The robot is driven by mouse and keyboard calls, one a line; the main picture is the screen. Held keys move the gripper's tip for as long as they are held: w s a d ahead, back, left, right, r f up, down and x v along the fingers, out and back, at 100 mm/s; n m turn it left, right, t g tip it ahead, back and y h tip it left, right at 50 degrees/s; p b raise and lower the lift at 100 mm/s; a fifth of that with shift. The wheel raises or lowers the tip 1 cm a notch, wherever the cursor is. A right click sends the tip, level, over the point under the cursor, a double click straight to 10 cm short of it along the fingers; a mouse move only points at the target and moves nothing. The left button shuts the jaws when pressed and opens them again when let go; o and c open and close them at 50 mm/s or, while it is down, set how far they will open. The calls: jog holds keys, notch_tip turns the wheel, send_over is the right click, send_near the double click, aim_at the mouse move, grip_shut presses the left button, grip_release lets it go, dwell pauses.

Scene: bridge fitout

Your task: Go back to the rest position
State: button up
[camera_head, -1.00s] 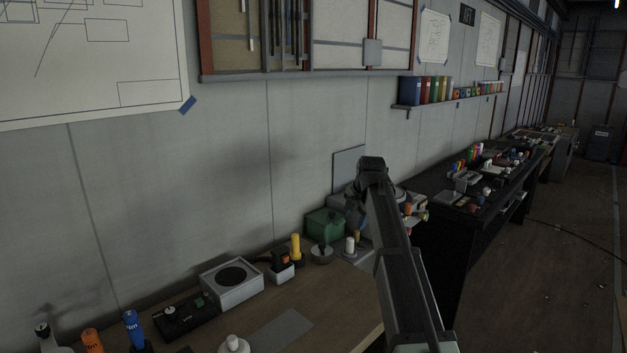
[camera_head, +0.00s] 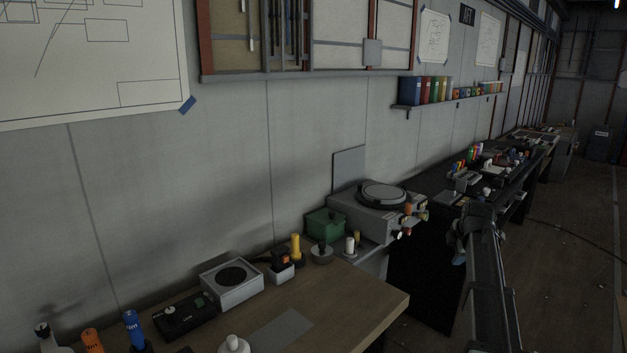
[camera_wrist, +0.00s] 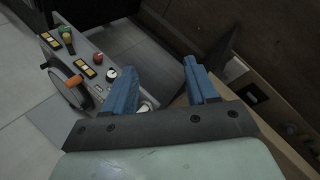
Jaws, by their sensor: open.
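My gripper (camera_wrist: 160,78) shows in the wrist view with its two blue fingers spread apart and nothing between them.
A grey machine with a round top (camera_head: 370,212) and coloured knobs stands past the workbench's far end; a knobbed panel (camera_wrist: 88,62) shows in the wrist view. A green box (camera_head: 324,224) and white speaker-like box (camera_head: 232,281) stand along the wall. Floor is open at right.

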jog(key=s+a+f+m+g, duration=0.2)
jog(key=s+a+f, duration=0.35)
jog(key=f, duration=0.75)
jog(key=s+a+f+m+g, duration=0.2)
jog(key=s+a+f, duration=0.35)
jog(key=f, duration=0.65)
jog(key=s+a+f+m+g, duration=0.15)
jog(key=s+a+f, duration=0.4)
jog(key=f, duration=0.75)
jog(key=s+a+f+m+g, duration=0.2)
jog(key=s+f, duration=0.4)
jog(key=s, duration=0.7)
jog(key=s+a+f+m+g, duration=0.3)
jog(key=s+a+f+m, duration=0.1)
jog(key=s, duration=1)
jog(key=s+a+f+m+g+y, duration=0.1)
jog(key=s+a+f+m+g, duration=0.1)
jog(key=s+f+m, duration=0.3)
jog(key=s+a+f, duration=0.1)
jog(key=s+f, duration=0.3)
jog(key=s, duration=0.5)
jog(key=shift+a+m, duration=0.35)
jog(key=shift+g, duration=0.25)
